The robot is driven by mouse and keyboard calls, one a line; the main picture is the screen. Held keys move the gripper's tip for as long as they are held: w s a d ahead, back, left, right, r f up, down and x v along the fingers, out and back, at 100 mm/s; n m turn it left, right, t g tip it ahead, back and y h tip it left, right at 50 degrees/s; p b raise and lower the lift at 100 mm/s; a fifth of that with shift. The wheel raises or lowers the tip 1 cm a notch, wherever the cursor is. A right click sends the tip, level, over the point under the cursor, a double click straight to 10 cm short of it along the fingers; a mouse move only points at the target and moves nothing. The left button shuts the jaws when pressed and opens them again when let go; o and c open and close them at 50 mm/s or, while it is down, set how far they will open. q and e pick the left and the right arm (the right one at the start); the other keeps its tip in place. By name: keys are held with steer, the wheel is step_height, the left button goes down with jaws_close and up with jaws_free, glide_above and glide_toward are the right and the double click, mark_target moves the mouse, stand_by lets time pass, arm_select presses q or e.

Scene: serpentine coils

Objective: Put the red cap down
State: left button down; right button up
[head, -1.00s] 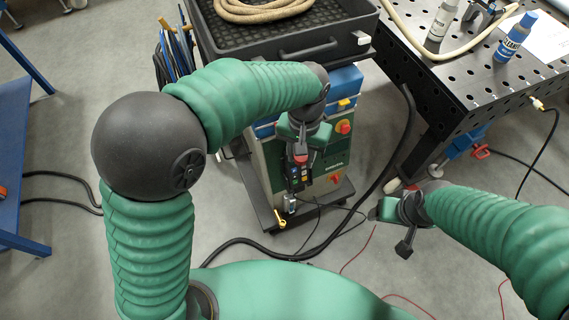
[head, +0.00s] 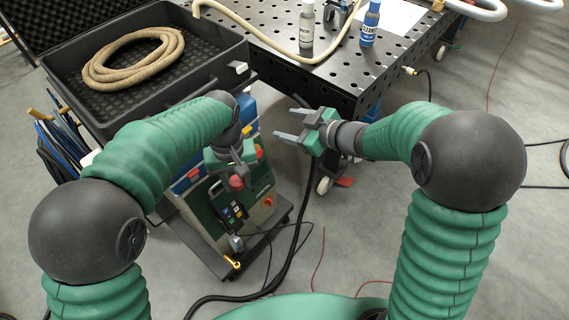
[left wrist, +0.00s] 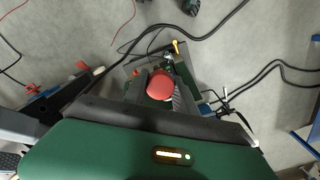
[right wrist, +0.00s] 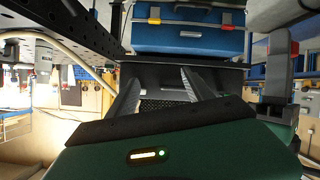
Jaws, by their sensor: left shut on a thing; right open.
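The red cap (head: 236,183) is between the fingers of my left gripper (head: 239,176), which is shut on it. In the head view they are in front of the green machine's control side, above the floor. In the left wrist view the cap (left wrist: 160,86) shows as a round red top between the fingers, with floor and the machine's base beyond. Whether the cap touches anything below is unclear. My right gripper (head: 283,122) is open and empty, beside the black perforated table. Its two spread fingers (right wrist: 160,92) also show in the right wrist view.
The perforated table (head: 285,72) carries a white bottle (head: 307,25), a blue bottle (head: 369,25) and a pale hose. Cables lie on the floor. Open floor is at the right.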

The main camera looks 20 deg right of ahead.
steer(key=s+a+n+g+y, duration=0.4)
steer(key=s+n+g+y, duration=0.1)
arm_select(q)
steer(key=shift+s, duration=0.1)
arm_select(e)
steer(key=n+g+y, duration=0.1)
steer(key=n+g, duration=0.1)
steer(key=g, duration=0.2)
glide_toward(236, 183)
arm_select(q)
steer(key=shift+a, duration=0.1)
arm_select(e)
steer(key=x, duration=0.9)
